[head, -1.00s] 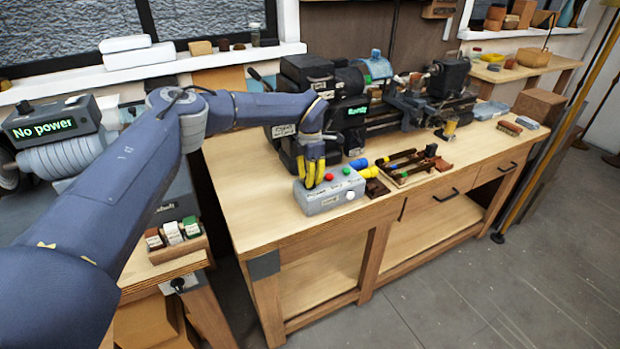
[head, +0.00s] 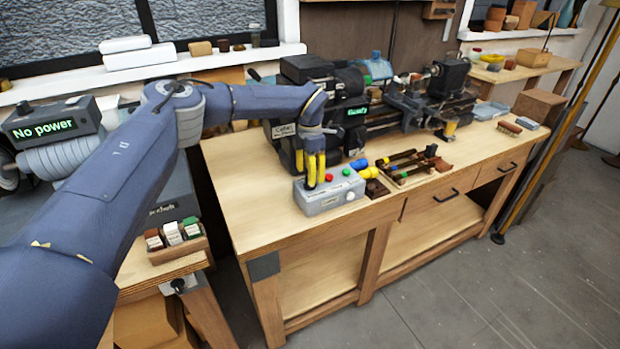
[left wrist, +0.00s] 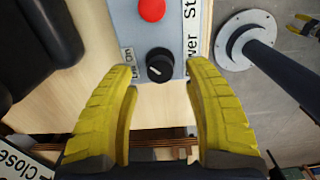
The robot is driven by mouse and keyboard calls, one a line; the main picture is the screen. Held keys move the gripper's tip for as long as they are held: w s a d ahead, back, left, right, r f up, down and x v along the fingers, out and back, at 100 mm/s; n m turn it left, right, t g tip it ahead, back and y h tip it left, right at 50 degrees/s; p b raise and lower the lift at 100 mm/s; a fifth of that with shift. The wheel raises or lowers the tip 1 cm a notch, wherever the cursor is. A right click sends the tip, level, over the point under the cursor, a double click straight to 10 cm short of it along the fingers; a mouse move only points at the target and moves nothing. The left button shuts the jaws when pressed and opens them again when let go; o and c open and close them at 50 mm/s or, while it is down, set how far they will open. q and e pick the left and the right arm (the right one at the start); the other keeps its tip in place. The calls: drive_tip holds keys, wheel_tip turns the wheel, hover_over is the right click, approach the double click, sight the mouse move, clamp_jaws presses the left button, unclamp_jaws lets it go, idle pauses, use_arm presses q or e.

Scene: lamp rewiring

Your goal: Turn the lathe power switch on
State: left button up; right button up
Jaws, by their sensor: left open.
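The grey control box (head: 320,197) sits at the front edge of the wooden bench, with a red and a green button on top. In the left wrist view, the box (left wrist: 133,39) shows a red button (left wrist: 152,10) and a black rotary knob (left wrist: 160,65) with a white mark, beside lettering that includes "On". My left gripper (head: 316,185) points down at the left part of the box. Its yellow fingers (left wrist: 161,95) are apart, with the knob between and just beyond their tips; I see no contact. In the head view the fingers hide the knob. My right gripper is not in view.
The lathe (head: 410,105) stands behind the box, its small display lit green. A wooden rack of tools (head: 408,168) and coloured-handled items lie right of the box. The bench's left top is clear.

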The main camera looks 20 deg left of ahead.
use_arm(q)
wheel_tip(320, 180, up, 10)
idle(0.5)
drive_tip(key=shift+f, duration=0.1)
